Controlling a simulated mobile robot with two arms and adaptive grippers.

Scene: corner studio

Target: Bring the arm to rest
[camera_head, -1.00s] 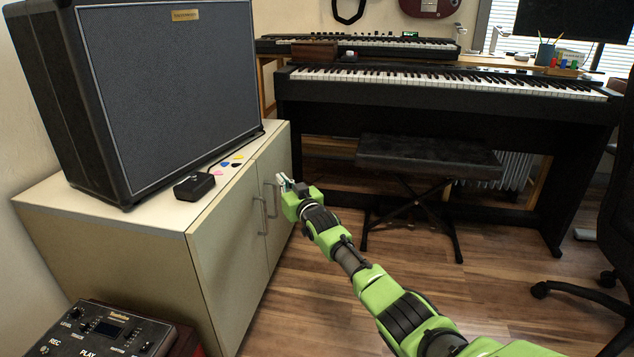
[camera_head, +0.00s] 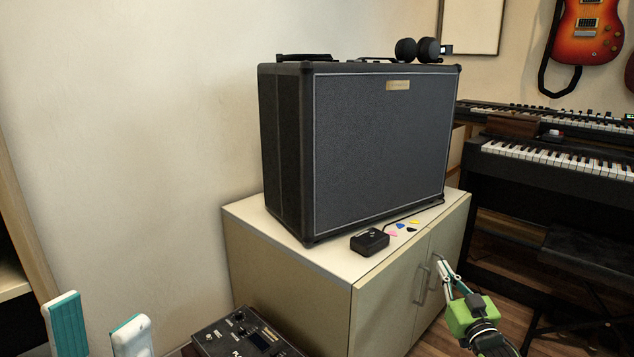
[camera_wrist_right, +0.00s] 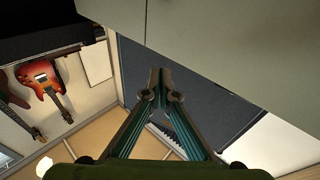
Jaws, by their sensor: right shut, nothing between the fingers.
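My right gripper (camera_head: 442,268) is shut and empty. It is beside the white cabinet's (camera_head: 285,275) right door handle (camera_head: 439,262); whether it touches the handle cannot be told. In the right wrist view its fingertips (camera_wrist_right: 160,75) meet, with the pale cabinet surface (camera_wrist_right: 215,45) close above them. My left gripper (camera_head: 100,328) is at the bottom left of the head view. Its two teal and white fingers are apart with nothing seen between them.
A large amplifier (camera_head: 380,150) stands on the cabinet, with a small black pedal (camera_head: 369,241) and coloured picks (camera_head: 400,228) in front. A control box (camera_head: 245,335) is low at the bottom. A keyboard (camera_head: 560,160) and bench (camera_head: 590,255) are at right.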

